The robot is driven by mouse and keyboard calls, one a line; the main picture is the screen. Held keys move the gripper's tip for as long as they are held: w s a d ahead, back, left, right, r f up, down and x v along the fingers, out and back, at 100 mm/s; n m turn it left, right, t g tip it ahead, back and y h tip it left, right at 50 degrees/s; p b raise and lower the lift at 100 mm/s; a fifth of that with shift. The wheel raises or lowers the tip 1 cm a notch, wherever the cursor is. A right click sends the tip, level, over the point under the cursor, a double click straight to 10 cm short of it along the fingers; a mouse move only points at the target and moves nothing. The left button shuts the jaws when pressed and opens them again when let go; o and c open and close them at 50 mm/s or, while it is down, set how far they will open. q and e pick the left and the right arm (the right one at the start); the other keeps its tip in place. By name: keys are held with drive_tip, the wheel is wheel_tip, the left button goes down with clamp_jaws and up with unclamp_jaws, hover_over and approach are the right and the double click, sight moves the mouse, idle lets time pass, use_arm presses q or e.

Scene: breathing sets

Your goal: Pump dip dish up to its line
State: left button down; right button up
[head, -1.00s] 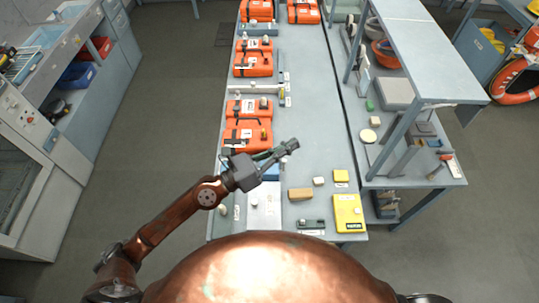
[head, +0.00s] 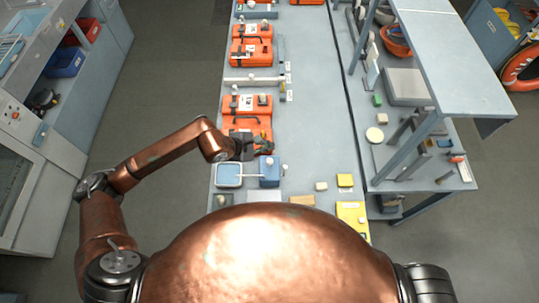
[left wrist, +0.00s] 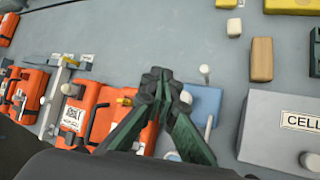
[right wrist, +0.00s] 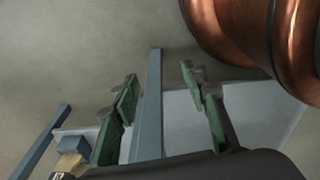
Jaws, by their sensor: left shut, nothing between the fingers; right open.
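The block also shows in the left wrist view (left wrist: 207,103), partly behind my fingers. My left gripper (head: 264,148) is shut and empty, above the table just behind the block, beside an orange case. My right gripper (right wrist: 160,88) is open and empty in its wrist view, away from the dish.
Orange cases (head: 247,108) line the table's left side. The table right of the cases is mostly clear. A raised shelf (head: 450,60) stands at the right.

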drive_tip(key=s, duration=0.5)
use_arm(q)
drive_tip(key=b, duration=0.2)
hover_over(268, 162)
wheel_tip(268, 162, down, 6)
drive_tip(key=shift+w+f, duration=0.15)
wheel_tip(268, 162, down, 2)
drive_tip(key=shift+f+b, duration=0.1)
drive_tip(key=shift+b, duration=1)
drive_tip(key=shift+f, duration=0.2)
use_arm(e)
drive_tip(key=shift+w+d+f, duration=0.1)
drive_tip(key=shift+w+f, duration=0.75)
drive_tip(key=shift+f, duration=0.3)
drive_tip(key=shift+w+f, duration=0.85)
drive_tip(key=shift+f, duration=0.3)
drive_tip(key=shift+s+d, duration=0.1)
drive_tip(key=shift+s, duration=0.1)
use_arm(q)
drive_tip(key=shift+b, duration=0.3)
use_arm(e)
drive_tip(key=shift+d+f, duration=0.1)
